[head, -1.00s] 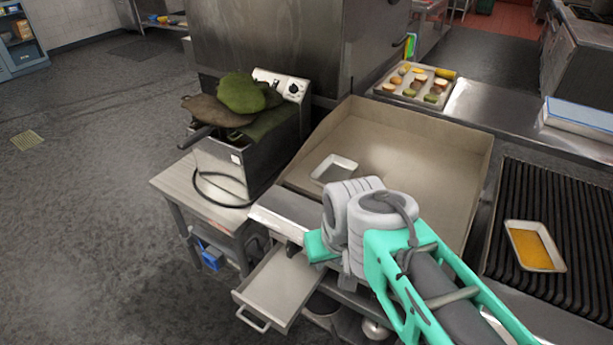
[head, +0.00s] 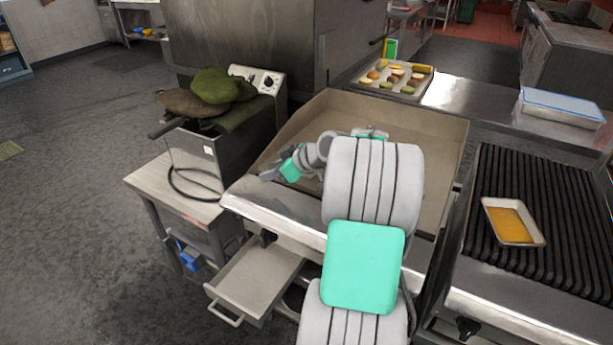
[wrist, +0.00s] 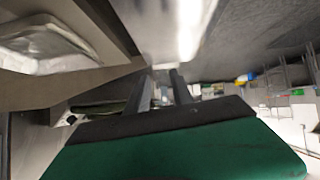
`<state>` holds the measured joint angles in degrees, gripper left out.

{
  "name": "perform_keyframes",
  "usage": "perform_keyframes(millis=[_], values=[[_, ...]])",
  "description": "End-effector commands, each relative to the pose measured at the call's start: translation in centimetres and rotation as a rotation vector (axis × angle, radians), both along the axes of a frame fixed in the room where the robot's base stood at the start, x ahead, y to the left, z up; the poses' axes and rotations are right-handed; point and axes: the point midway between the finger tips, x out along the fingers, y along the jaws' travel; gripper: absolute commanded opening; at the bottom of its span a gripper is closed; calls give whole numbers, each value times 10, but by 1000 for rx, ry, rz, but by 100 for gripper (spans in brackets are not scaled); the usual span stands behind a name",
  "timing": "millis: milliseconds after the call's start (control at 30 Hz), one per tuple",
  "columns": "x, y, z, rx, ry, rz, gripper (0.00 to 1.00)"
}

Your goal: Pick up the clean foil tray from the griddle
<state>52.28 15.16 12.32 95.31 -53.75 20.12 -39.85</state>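The clean foil tray (wrist: 45,42) shows in the wrist view at the upper left, a shallow silvery tray lying on the griddle surface. In the head view my arm hides it. The griddle (head: 425,135) is a flat beige plate with raised walls at its back and sides. My gripper (head: 268,172) is over the griddle's front left part in the head view, pointing left. In the wrist view its two dark fingers (wrist: 163,80) stand apart with nothing held between them. The tray lies off to one side of the fingers, not between them.
A fryer (head: 195,150) topped with green and brown cloth-like items stands left of the griddle. A ridged grill (head: 560,195) on the right holds a tray of yellow liquid (head: 512,222). A food tray (head: 428,75) sits behind. An open drawer (head: 255,278) juts out below.

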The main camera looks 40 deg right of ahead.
Motion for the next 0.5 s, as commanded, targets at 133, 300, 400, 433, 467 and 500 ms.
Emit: perform_keyframes(millis=[133,300,400,433,467,500], values=[[-21,-92,-26,-25,-205,-17,28],[-22,-111,-26,-42,-275,-15,28],[-9,-107,-32,-41,-273,-13,28],[-5,-106,-33,-41,-272,-14,28],[-2,-106,-35,-41,-272,-16,28],[3,-105,-39,-40,-271,-16,28]])
